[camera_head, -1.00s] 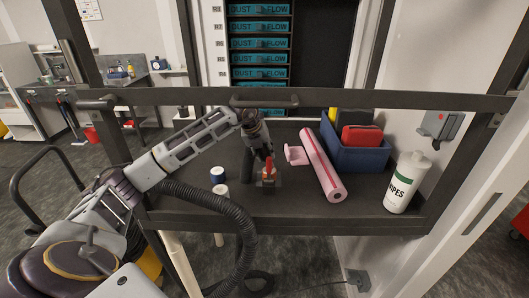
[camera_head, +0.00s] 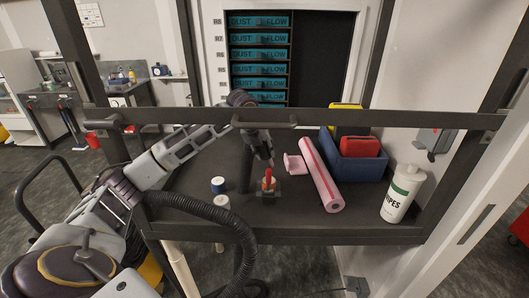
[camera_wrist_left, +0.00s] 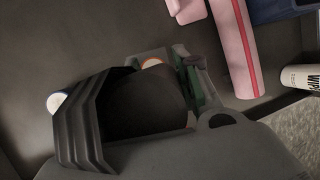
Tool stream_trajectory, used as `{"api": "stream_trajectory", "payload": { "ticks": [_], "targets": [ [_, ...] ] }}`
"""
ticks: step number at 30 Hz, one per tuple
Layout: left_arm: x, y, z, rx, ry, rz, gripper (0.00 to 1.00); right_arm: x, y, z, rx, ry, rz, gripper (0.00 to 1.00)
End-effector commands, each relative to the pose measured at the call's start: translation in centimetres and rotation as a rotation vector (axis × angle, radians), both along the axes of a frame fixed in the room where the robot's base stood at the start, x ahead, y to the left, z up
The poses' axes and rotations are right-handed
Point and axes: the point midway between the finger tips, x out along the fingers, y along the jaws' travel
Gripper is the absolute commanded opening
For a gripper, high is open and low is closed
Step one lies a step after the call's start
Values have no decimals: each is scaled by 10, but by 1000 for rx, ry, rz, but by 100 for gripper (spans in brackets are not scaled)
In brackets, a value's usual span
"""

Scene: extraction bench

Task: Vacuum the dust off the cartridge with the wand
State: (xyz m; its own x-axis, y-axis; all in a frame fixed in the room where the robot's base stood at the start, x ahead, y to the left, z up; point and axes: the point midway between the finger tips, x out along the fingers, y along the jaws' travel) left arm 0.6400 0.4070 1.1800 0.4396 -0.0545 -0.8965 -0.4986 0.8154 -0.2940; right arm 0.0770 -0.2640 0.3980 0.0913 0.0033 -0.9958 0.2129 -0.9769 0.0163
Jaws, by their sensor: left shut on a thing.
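Several teal cartridges (camera_head: 258,55) marked DUST FLOW stand stacked in the dark rack behind the bench. No cartridge shows on the bench top. My left gripper (camera_head: 266,163) reaches down over the bench, shut on the upper part of a tool with a red-orange body (camera_head: 268,179) and a dark flat foot, which I take to be the wand. The foot looks close to or on the bench top; I cannot tell which. In the left wrist view, dark parts largely hide the grip. A black ribbed hose (camera_head: 243,235) hangs at the bench's front. My right gripper is out of view.
A pink roll (camera_head: 321,173) and a small pink piece (camera_head: 294,163) lie right of the gripper. A blue bin (camera_head: 355,164) with red and yellow items and a wipes canister (camera_head: 401,193) stand further right. Blue and white spools (camera_head: 218,185) sit left. A dark rail (camera_head: 400,119) crosses above the bench.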

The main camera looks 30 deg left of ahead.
Motion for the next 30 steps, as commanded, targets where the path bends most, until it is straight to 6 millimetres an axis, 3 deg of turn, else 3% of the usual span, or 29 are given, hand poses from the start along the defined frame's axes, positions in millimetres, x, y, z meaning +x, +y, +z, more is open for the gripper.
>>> {"api": "stream_trajectory", "payload": {
  "ticks": [18,30],
  "targets": [
    [0,0,39,0,-1,0,0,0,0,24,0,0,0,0],
    [0,0,41,-1,-1,0,0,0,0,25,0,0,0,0]
  ]
}}
